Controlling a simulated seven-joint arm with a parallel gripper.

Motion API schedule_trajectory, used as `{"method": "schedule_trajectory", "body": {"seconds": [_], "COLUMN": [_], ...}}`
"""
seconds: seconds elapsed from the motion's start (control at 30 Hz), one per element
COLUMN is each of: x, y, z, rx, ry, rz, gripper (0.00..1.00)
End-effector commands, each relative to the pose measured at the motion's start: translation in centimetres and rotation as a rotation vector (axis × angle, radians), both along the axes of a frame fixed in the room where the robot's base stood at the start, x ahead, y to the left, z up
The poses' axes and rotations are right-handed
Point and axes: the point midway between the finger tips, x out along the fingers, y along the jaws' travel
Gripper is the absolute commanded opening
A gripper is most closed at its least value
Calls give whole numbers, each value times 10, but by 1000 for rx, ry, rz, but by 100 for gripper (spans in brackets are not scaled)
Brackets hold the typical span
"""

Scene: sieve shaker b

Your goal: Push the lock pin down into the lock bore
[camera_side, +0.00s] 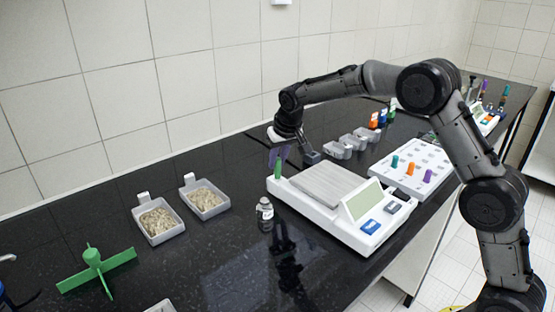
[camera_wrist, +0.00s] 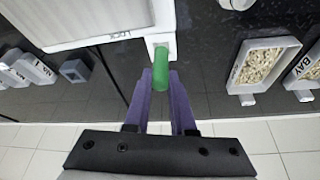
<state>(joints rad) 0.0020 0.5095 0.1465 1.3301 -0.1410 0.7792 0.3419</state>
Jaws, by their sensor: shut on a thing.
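The green lock pin (camera_side: 278,168) stands about upright at the left back corner of the white sieve shaker (camera_side: 340,232). In the wrist view the pin (camera_wrist: 160,68) is between the purple fingers of my gripper (camera_wrist: 160,76), over the white corner tab (camera_wrist: 158,40) beside the label reading LOCK. My gripper (camera_side: 279,158) is shut on the pin from above. The pin's lower end is at the tab. The lock bore is hidden under the pin, and I cannot tell how deep the pin sits.
A small grey block (camera_side: 312,157) stands behind the shaker. Two trays of grains (camera_side: 158,222) and a small bottle (camera_side: 265,213) are to the left. A green cross-shaped part (camera_side: 95,266) lies at the far left. A white peg board (camera_side: 411,168) is to the right.

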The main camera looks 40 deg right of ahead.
Motion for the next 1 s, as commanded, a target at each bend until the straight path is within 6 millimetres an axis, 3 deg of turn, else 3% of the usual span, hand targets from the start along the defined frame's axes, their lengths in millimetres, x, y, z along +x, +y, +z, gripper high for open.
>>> {"method": "schedule_trajectory", "body": {"seconds": [1.0], "x": [0], "y": [0], "z": [-12], "rx": [0], "ry": [0], "rz": [0], "gripper": [0]}}
